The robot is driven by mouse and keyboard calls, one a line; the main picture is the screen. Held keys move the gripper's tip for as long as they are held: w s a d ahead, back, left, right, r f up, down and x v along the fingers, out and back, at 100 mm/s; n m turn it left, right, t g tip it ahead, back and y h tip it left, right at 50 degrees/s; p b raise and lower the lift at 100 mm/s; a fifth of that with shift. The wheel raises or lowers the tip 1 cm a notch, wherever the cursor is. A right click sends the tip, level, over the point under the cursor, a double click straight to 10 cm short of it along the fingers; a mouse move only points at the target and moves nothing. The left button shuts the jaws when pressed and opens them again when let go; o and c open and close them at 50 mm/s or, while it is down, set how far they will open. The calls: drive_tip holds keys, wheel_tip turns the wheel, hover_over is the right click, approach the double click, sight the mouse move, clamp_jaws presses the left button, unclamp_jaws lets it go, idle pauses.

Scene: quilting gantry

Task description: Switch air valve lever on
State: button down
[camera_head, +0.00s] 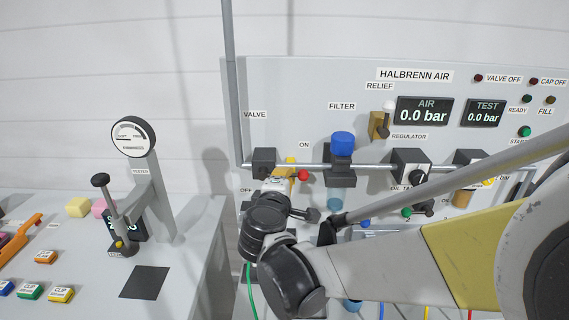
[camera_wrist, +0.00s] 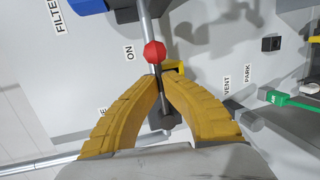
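The air valve lever has a red ball knob (camera_head: 303,174), just below the ON label in the head view. In the wrist view the red knob (camera_wrist: 154,52) lies beside the ON label, and the dark lever stem (camera_wrist: 164,98) runs back toward the valve block. The lever points along the pipe, away from the valve block (camera_head: 264,158). My gripper (camera_wrist: 162,78) has its yellow fingers closed in at the tips on either side of the stem, just behind the knob. In the head view my wrist hides part of the lever area.
The AIR display (camera_head: 423,111) and TEST display (camera_head: 483,113) both read 0.0 bar. The blue-capped filter (camera_head: 342,145) stands right of the lever on the pipe. A gauge tester (camera_head: 134,137) stands on the left bench. A green handle (camera_wrist: 292,101) shows near the VENT label.

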drive_tip(key=c, duration=1.5)
unclamp_jaws()
drive_tip(key=shift+w, duration=0.15)
drive_tip(key=shift+c, duration=0.2)
drive_tip(key=v, duration=1.2)
drive_tip(key=shift+d, duration=0.1)
